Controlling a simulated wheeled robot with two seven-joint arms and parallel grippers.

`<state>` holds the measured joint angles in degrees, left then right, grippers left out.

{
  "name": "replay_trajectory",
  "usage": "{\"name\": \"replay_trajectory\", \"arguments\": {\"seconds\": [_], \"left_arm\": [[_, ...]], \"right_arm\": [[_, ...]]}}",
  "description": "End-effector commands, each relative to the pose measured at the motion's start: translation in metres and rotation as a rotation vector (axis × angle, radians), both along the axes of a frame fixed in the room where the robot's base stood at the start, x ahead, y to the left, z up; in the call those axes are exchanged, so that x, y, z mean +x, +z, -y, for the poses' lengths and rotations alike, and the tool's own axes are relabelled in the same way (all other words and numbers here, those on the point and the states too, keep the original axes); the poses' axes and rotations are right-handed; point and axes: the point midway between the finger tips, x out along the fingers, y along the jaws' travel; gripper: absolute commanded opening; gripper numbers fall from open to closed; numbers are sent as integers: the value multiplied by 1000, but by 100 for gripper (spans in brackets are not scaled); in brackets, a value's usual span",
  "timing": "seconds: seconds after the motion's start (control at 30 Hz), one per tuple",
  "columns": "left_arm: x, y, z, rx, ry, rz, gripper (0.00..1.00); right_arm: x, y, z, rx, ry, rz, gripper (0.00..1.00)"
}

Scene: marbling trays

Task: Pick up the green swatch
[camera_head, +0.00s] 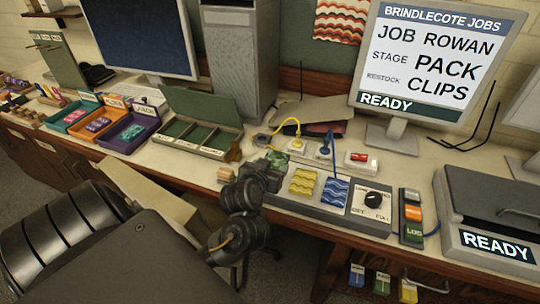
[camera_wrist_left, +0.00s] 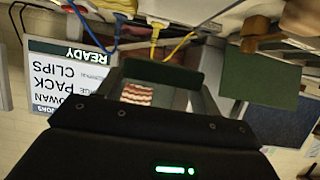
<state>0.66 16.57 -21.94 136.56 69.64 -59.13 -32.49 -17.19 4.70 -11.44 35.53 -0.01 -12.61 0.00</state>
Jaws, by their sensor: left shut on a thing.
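The green swatch (camera_head: 279,158) shows as a small green patch at the jaws of my left gripper (camera_head: 268,168), left of the yellow swatch (camera_head: 303,182). In the left wrist view a dark green piece (camera_wrist_left: 160,73) spans the gap between the two grey fingers. My left gripper is shut on it. Much of the swatch is hidden by the gripper in the head view, and I cannot tell how far it is off the grey panel (camera_head: 320,208). The blue wavy swatch (camera_head: 337,191) lies right of the yellow one. My right gripper is not in view.
The panel carries a black dial (camera_head: 373,199). Yellow and blue cables run behind it. An open green compartment box (camera_head: 200,137) stands to the left, and a monitor (camera_head: 430,55) stands behind. A grey case (camera_head: 495,205) is at the right. The bench's front edge is close.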

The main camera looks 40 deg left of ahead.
Motion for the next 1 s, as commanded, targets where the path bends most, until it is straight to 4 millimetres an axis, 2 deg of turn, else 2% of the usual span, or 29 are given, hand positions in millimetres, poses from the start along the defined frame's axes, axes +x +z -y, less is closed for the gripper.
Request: {"name": "replay_trajectory", "arguments": {"seconds": [0.03,0.2,0.43,0.63,1.0], "left_arm": [[-6,22,6,-10,4,0,42],[-36,31,35,-10,3,-2,42],[-60,44,57,3,2,-4,42],[-67,47,65,3,0,-1,42],[-68,46,66,2,1,1,42]], "right_arm": [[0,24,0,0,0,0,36],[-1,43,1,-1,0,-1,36],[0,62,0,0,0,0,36],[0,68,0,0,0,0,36],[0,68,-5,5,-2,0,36]]}}
